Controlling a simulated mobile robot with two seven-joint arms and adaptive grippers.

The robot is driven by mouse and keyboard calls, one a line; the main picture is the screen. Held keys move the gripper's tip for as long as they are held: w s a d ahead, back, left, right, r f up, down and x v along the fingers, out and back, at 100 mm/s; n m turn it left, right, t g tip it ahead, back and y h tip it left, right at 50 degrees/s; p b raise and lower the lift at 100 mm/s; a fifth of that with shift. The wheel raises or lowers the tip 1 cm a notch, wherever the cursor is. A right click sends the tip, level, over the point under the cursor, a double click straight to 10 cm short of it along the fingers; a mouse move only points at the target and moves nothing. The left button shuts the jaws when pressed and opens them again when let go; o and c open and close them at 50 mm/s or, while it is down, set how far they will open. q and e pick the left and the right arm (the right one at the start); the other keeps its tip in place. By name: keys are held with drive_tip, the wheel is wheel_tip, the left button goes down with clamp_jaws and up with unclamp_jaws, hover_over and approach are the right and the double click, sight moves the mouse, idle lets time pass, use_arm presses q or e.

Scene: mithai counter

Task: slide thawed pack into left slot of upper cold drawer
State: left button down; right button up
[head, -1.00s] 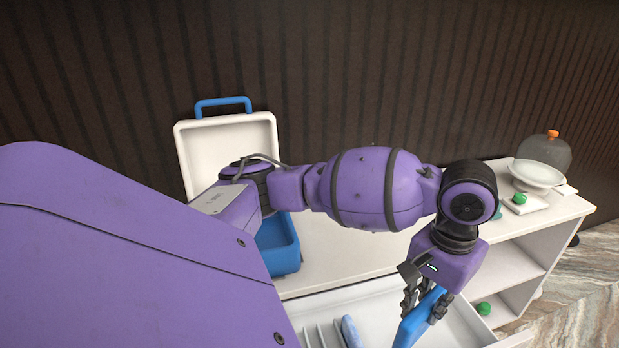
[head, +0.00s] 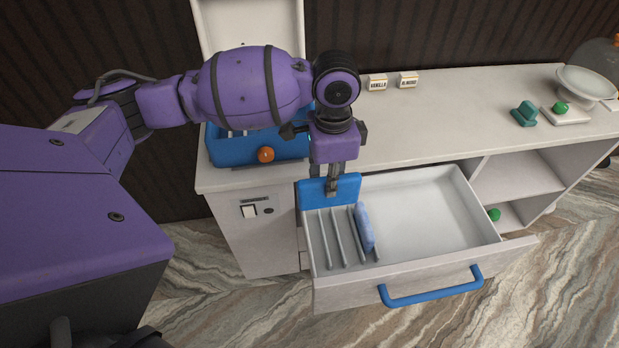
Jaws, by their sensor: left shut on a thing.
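A flat bright-blue pack (head: 346,188) is held on edge by my left gripper (head: 334,187), which is shut on its upper edge. The pack is over the back left of the open upper cold drawer (head: 420,230), above the far ends of the slot dividers (head: 337,238). I cannot tell whether its lower edge touches them. A paler blue pack (head: 364,228) stands slightly tilted at the right end of the dividers. The slots to its left look empty. My right gripper is not in view.
The drawer's right part is empty, with a blue handle (head: 430,289) at its front. A blue-lined cool box (head: 218,152) with its lid raised stands on the counter (head: 455,115) at left. Small label signs (head: 377,83) and a green ball on a tray stand farther right.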

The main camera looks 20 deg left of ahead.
use_arm(q)
drive_tip(key=f+m, duration=0.2)
drive_tip(key=w+f+m, duration=0.1)
drive_tip(key=f+m, duration=0.1)
drive_tip(key=m, duration=0.1)
drive_tip(key=w+d+f+m, duration=0.1)
drive_tip(key=m, duration=0.2)
drive_tip(key=shift+f+b, duration=0.3)
drive_tip(key=shift+f, duration=0.1)
drive_tip(key=shift+w+d+f+m+b, duration=0.1)
drive_tip(key=shift+w+f+m+b, duration=0.25)
drive_tip(key=shift+f+m+b, duration=2.15)
drive_tip(key=shift+w+d+f+m+b, duration=0.1)
drive_tip(key=shift+w+f+m, duration=0.55)
drive_tip(key=shift+f, duration=3.75)
drive_tip(key=shift+w+f+m+b, duration=0.1)
drive_tip(key=shift+f+m+b, duration=1.45)
drive_tip(key=shift+f, duration=1.9)
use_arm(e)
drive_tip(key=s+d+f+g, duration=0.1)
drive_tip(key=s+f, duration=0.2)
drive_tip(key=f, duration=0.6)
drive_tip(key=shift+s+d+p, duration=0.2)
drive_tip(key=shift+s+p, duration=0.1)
use_arm(q)
drive_tip(key=shift+m, duration=0.3)
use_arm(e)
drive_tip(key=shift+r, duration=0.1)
